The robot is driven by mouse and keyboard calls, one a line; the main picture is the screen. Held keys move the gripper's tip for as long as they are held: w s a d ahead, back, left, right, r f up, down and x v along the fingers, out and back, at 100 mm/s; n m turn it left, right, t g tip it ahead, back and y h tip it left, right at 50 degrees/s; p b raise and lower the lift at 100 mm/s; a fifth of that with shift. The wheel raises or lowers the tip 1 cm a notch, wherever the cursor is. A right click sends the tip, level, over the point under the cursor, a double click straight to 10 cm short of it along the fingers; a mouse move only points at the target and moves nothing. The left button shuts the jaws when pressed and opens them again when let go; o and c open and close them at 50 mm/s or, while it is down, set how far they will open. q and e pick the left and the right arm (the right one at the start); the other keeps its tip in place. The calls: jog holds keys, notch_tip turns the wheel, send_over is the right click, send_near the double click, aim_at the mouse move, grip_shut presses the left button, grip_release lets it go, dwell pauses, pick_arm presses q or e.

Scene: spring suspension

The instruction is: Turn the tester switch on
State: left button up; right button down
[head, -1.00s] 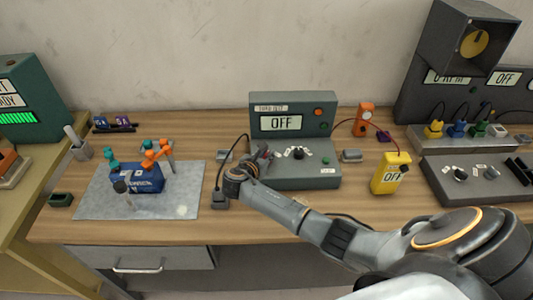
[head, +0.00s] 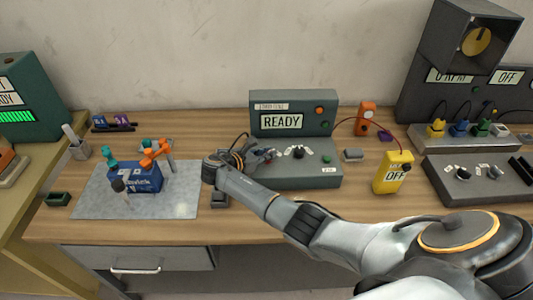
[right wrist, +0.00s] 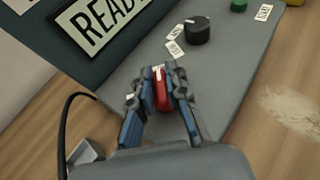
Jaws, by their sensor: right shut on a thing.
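The tester (head: 292,113) is a grey-green box at the back middle of the bench, and its display (head: 282,122) reads READY. It also shows in the right wrist view (right wrist: 215,75), tilted. My right gripper (right wrist: 161,72) is shut on a red switch (right wrist: 161,92) on the tester's sloping front panel. In the head view my right gripper (head: 265,155) reaches the panel's left side, and its fingers hide the switch. A black knob (head: 299,152) and a green button (head: 327,159) sit to the right of it. My left gripper is out of view.
A yellow meter (head: 393,175) reading OFF stands to the right, wired to an orange device (head: 365,118). A blue block (head: 135,177) with orange and teal clamps is on a grey mat (head: 185,203) at left. A black cable runs beside my gripper.

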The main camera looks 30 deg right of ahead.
jog(key=c, duration=1.3)
grip_release()
jog(key=shift+d, duration=0.1)
jog(key=v, duration=1.2)
